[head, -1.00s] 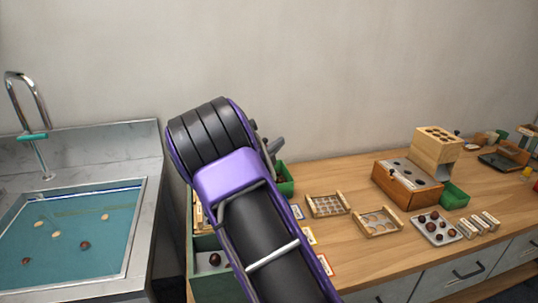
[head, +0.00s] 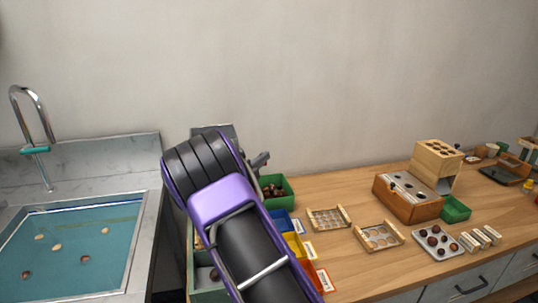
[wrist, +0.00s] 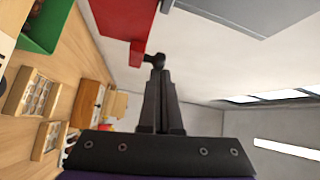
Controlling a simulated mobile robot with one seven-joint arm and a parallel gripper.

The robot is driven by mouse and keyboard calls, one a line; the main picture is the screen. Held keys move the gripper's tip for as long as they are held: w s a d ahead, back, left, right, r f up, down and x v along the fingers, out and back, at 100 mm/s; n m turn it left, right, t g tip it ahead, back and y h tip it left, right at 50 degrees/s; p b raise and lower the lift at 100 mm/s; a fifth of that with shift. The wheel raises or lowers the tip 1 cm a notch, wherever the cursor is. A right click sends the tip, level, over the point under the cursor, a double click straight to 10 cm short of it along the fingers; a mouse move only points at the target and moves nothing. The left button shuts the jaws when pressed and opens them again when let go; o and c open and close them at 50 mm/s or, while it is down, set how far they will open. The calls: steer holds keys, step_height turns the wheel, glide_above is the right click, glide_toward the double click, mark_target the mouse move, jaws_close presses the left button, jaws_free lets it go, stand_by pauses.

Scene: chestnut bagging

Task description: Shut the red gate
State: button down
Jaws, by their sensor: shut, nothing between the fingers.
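The red gate (wrist: 122,20) shows at the top of the wrist view as a flat red panel with a narrow red strip reaching down from it. In the head view I cannot see it; my arm covers that area. My gripper (wrist: 158,76) is shut and empty, its fingers together just below and right of the red strip. A small dark knob (wrist: 154,59) lies at the fingertips beside the strip; I cannot tell whether they touch. A grey panel (wrist: 245,12) is at the upper right of the wrist view.
A green bin (head: 288,188) with chestnuts stands behind my arm, with blue, yellow and orange bins (head: 313,277) in front of it. Wooden trays (head: 330,218) and a wooden box (head: 398,200) stand on the bench. A sink (head: 142,250) with water is at left.

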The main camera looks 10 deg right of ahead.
steer(key=a+p, duration=0.2)
steer(key=a, duration=0.2)
steer(key=shift+r, duration=0.1)
